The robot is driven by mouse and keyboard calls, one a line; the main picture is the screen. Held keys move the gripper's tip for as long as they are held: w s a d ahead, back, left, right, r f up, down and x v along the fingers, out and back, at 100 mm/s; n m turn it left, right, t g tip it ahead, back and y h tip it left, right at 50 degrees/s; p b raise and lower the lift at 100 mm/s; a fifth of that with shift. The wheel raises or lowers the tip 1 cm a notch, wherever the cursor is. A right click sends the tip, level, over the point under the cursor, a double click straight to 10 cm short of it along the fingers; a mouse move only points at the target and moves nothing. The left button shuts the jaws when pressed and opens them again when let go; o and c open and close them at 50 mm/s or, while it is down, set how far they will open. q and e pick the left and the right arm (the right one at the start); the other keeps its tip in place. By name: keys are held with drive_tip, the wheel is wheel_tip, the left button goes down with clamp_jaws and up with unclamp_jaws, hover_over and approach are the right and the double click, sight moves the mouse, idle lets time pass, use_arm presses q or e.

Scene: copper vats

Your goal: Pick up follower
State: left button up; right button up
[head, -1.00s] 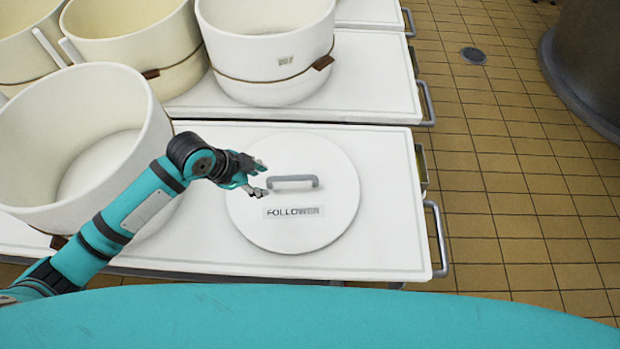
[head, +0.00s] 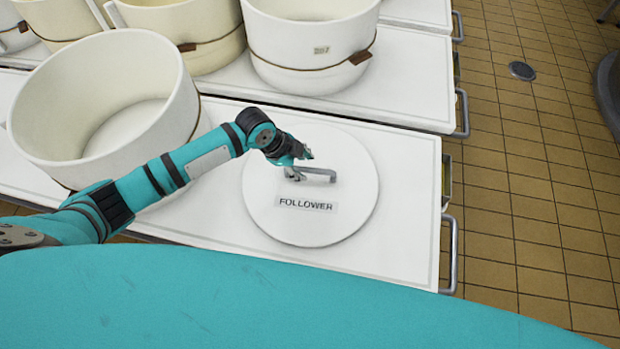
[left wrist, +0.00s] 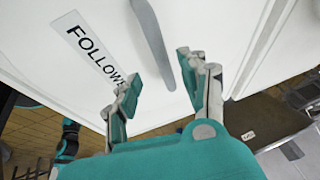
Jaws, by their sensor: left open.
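The follower (head: 335,222) is a round white disc lid lying flat on a white cart top. It bears a label reading FOLLOWER and a grey bar handle (head: 322,173). My left gripper (head: 301,166) is at the left end of the handle in the head view, open. In the left wrist view, the open fingers (left wrist: 160,80) point towards the follower (left wrist: 110,25), with the grey handle (left wrist: 155,40) running ahead of and between them. I cannot tell whether a finger touches the handle. My right gripper is not in view.
More tubs (head: 310,45) stand on the cart behind. The cart top (head: 405,225) is bare to the right, with a rail handle (head: 450,255) at its edge.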

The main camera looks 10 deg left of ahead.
sight(309, 168)
use_arm(q)
drive_tip(key=x, duration=0.5)
drive_tip(key=shift+w+f, duration=0.15)
drive_tip(key=shift+w, duration=0.1)
drive_tip(key=shift+f+b, duration=0.25)
drive_tip(key=shift+b, duration=0.05)
idle(0.4)
clamp_jaws()
idle(0.5)
drive_tip(key=shift+w+r, duration=0.15)
drive_tip(key=shift+r, duration=0.05)
